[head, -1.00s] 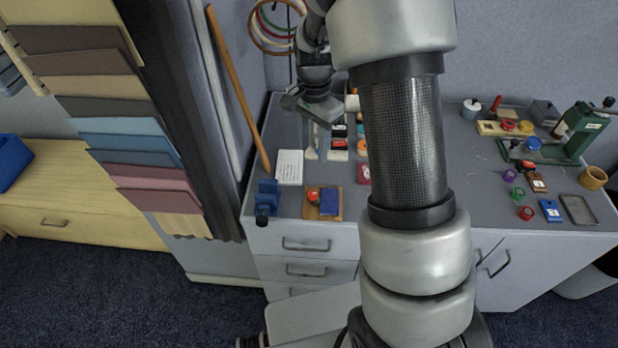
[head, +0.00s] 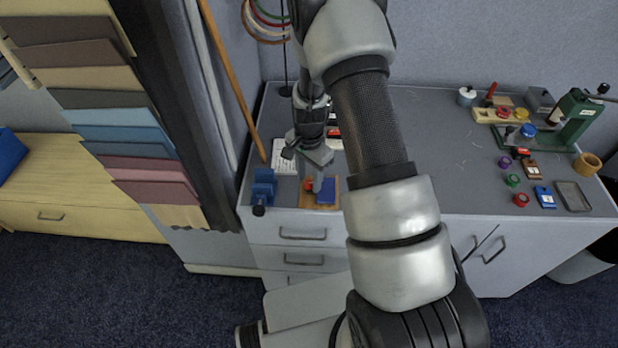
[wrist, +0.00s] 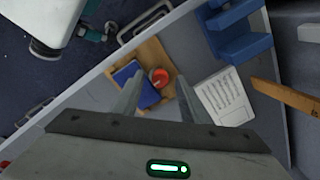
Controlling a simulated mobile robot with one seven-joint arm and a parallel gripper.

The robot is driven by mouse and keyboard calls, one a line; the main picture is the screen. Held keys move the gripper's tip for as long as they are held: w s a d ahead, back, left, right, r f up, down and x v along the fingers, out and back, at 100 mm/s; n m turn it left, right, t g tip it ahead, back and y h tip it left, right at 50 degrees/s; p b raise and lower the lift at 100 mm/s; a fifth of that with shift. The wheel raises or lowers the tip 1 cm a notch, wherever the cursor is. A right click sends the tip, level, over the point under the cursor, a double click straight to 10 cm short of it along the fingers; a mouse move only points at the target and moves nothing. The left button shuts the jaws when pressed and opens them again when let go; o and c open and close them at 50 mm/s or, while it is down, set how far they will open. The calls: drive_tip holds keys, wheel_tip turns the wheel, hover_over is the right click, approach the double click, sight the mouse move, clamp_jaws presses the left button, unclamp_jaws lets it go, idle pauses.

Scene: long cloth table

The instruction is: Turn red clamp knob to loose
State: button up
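A round red knob (head: 308,184) sits on a small wooden board (head: 305,200) near the table's front left edge, beside a blue block (head: 327,190). In the wrist view the red knob (wrist: 160,77) shows from above, on the wooden board (wrist: 153,50) next to the blue block (wrist: 136,84). My gripper (wrist: 158,92) is open and empty, pointing down, with its fingers on either side of the knob in the picture. It appears to be above the knob and apart from it. The knob's marking is too small to read.
A blue fixture (head: 264,186) stands left of the board, and a white printed card (head: 284,160) lies behind it. A wooden stick (head: 232,80) leans nearby. Several small items and a green press (head: 578,120) stand at the right. The table's middle right is clear.

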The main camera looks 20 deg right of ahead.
drive_tip(key=shift+f, duration=0.2)
clamp_jaws()
